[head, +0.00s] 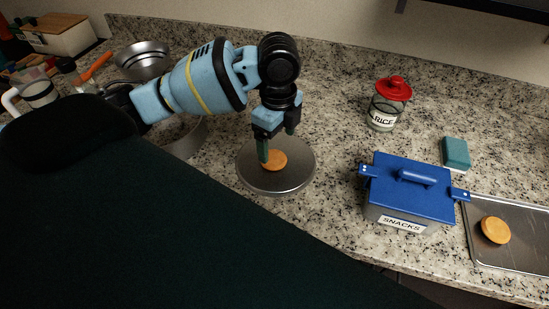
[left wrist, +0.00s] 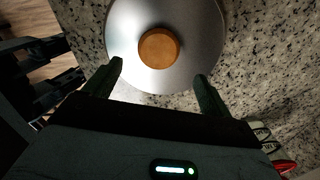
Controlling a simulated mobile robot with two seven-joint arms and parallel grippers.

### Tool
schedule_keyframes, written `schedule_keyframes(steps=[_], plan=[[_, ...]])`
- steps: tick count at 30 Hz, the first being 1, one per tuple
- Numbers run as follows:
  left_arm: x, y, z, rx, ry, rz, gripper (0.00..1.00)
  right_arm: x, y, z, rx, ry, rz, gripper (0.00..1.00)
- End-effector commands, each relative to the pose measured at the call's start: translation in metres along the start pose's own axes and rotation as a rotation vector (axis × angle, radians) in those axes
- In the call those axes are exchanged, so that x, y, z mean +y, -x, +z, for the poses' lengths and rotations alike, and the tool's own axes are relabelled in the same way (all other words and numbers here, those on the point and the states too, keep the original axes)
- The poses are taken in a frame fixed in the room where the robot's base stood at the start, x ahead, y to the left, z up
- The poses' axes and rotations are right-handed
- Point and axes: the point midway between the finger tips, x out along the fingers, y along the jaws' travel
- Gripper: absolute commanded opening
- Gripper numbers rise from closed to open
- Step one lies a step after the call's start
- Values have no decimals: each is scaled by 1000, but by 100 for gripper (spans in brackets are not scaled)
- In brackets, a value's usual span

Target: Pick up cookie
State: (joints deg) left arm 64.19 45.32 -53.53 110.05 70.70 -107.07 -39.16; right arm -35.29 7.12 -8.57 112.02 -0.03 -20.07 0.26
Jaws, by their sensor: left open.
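A blue-lidded box labelled SNACKS (head: 408,188) stands right of the disc. A red-lidded RICE jar (head: 388,105) and a teal sponge (head: 456,153) are behind it. Metal bowls (head: 142,62) stand at the left. A large dark shape covers the lower left.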

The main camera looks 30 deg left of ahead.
Motion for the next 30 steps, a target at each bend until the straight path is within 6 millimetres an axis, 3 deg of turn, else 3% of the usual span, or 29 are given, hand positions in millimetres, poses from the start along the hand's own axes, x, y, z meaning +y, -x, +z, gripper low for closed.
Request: schedule_keyframes(steps=[5, 16, 25, 30], plan=[[0, -4, 1, -1, 1, -1, 83, 0, 0, 0, 0, 0, 0, 35], [4, -49, 4, -2, 1, -1, 83, 0, 0, 0, 0, 0, 1, 35], [4, -52, 4, -1, 0, -4, 83, 1, 0, -1, 1, 0, 1, 35], [4, -52, 4, -1, 0, -4, 61, 1, 0, -1, 1, 0, 1, 35]])
